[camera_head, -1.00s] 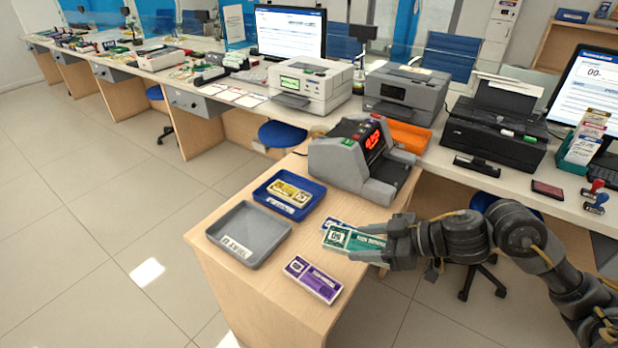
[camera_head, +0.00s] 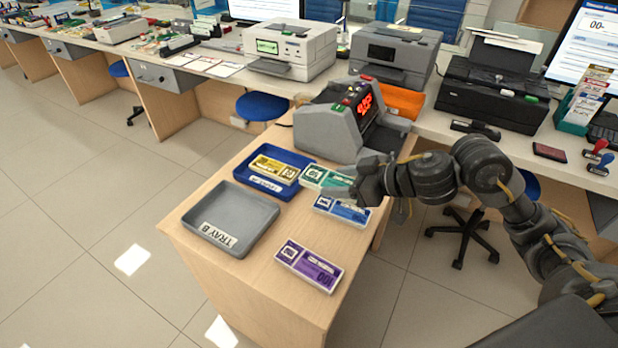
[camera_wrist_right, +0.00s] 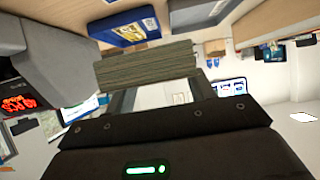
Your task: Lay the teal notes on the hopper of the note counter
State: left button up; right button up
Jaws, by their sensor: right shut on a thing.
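The teal notes (camera_head: 324,178) are a banded bundle held in my right gripper (camera_head: 352,182), which is shut on one end. In the right wrist view the bundle's edge (camera_wrist_right: 147,66) spans the fingers of the gripper (camera_wrist_right: 160,92). The grey note counter (camera_head: 325,132) with a red lit display stands behind and above the bundle in the head view. The bundle is in front of it, apart from its upper hopper. In the wrist view the counter (camera_wrist_right: 60,50) is at the left. My left gripper is not in view.
A blue tray (camera_head: 246,182) holds yellow notes (camera_head: 274,169). An empty grey tray (camera_head: 214,240) is nearer. Blue notes (camera_head: 342,209) lie just below the held bundle, purple notes (camera_head: 309,265) nearer the front. An orange folder (camera_head: 398,101) lies behind the counter.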

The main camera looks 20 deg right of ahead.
jog(key=shift+w+d+f, duration=0.15)
jog(key=shift+d, duration=0.15)
jog(key=w+d+f+b, duration=0.1)
jog(key=w+d+f, duration=0.1)
jog(key=d+f, duration=0.1)
jog(key=w+d+f+b, duration=0.1)
jog(key=w+d+f, duration=0.1)
jog(key=w+d, duration=0.1)
jog(key=w+d+f+b, duration=0.2)
jog(key=w+d+f, duration=0.1)
jog(key=shift+d+f, duration=0.3)
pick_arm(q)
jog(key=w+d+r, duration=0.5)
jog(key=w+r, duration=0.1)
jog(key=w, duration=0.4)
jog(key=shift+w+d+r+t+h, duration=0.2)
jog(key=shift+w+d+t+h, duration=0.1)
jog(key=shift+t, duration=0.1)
pick_arm(e)
jog(key=shift+w+d+f, duration=0.15)
jog(key=shift+d+f, duration=0.05)
jog(key=shift+f, duration=0.05)
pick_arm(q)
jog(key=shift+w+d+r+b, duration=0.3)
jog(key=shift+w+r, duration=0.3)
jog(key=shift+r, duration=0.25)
pick_arm(e)
jog(key=shift+w+d+f, duration=0.1)
jog(key=shift+d+f, duration=0.1)
jog(key=shift+f, duration=1.6)
